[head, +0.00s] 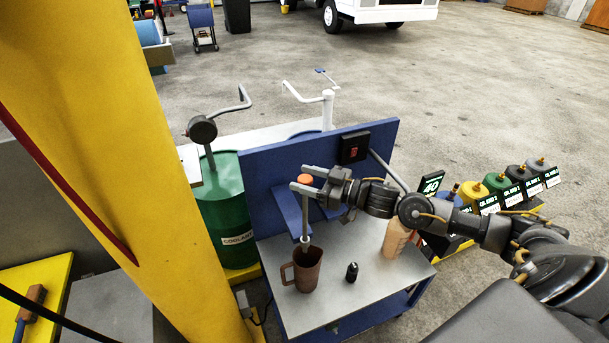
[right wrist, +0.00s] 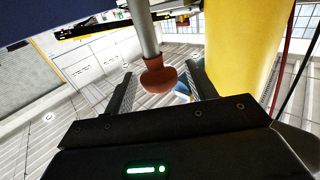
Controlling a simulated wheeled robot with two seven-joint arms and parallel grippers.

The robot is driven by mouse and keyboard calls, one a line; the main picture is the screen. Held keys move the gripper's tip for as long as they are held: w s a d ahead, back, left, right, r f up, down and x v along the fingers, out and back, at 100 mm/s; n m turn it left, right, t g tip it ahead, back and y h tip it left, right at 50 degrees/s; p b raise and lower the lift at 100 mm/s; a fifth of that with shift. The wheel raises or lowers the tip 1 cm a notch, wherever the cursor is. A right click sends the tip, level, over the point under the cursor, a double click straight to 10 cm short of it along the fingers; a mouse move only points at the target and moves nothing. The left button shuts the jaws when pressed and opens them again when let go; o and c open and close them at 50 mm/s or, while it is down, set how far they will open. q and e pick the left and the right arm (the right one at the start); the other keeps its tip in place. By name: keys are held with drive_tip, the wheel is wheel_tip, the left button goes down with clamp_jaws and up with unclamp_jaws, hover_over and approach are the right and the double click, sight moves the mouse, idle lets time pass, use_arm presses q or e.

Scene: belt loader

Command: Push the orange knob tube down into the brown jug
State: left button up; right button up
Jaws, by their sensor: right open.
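The orange knob (head: 305,179) tops a grey upright tube (head: 305,214). The tube's lower end meets the mouth of the brown jug (head: 308,276), which stands upright on the grey cart top with its handle to the left; how deep the tube sits inside is hard to tell. My right gripper (head: 300,177) is open, its fingers level with the knob. In the right wrist view the knob (right wrist: 160,76) shows between the two spread fingers, with gaps on both sides, and the tube (right wrist: 142,30) runs up out of the picture. My left gripper is not in view.
A blue panel (head: 262,175) stands behind the jug. A small black bottle (head: 352,271) and a beige bottle (head: 396,239) stand on the cart top (head: 335,300) to the right. A yellow post (head: 110,130) rises at left, near a green drum (head: 224,208). Several oil cans stand at right.

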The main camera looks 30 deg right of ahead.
sight(306, 231)
drive_tip(key=shift+w+a, duration=0.15)
drive_tip(key=shift+w, duration=0.05)
clamp_jaws()
wheel_tip(306, 231, down, 22)
drive_tip(key=b, duration=1.1)
drive_tip(key=shift+r, duration=0.25)
unclamp_jaws()
drive_tip(key=shift+s, duration=0.15)
